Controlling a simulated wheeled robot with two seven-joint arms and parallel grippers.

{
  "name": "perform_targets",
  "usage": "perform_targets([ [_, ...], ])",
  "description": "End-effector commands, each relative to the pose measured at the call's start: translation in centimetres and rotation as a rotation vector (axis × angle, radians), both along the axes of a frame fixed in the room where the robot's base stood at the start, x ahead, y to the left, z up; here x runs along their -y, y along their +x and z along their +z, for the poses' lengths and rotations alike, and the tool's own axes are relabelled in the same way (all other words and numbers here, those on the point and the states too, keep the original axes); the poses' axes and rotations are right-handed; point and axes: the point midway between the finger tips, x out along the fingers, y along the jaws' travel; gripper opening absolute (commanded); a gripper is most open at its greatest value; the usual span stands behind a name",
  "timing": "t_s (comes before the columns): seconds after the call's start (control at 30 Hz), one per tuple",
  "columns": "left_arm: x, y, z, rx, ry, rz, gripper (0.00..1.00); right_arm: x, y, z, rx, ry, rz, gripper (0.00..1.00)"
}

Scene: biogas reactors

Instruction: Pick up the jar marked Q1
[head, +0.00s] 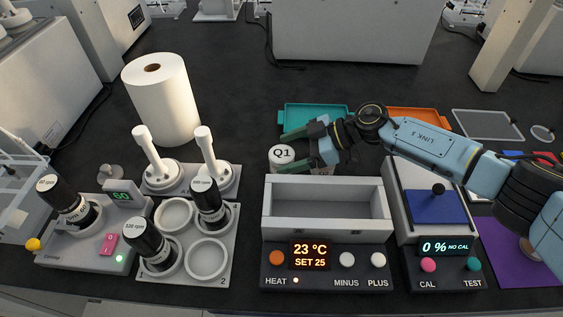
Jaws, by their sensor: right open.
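The jar marked Q1 (282,155) stands upright behind the heater box, its white lid with black letters facing up. My right gripper (292,150) comes in from the right and is open. I cannot tell whether the fingers touch the jar. The lower part of the jar is hidden by the heater box. My left gripper is not in view.
The grey heater box (327,228) with a display stands just in front of the jar. A teal tray (314,113) and an orange tray (418,117) lie behind. A paper roll (160,98) and a stand with black-capped bottles (189,240) are at left. A gas meter (436,212) sits at right.

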Motion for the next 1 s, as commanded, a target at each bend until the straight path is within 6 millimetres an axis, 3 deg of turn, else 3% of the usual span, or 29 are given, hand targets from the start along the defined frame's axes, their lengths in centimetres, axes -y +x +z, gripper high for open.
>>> perform_targets([
  [0.27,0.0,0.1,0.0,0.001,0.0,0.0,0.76,-0.2,0.0,-0.1,0.0,0.0,-0.001,0.78],
  [0.63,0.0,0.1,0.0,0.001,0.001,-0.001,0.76,-0.2,0.0,-0.1,0.0,0.0,-0.001,0.29],
  [0.87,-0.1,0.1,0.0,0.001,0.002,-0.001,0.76,-0.2,0.1,0.1,0.002,0.001,-0.001,0.28],
  [1.0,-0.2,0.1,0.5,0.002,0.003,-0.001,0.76,-0.2,0.1,1.6,0.004,0.001,-0.001,0.28],
])
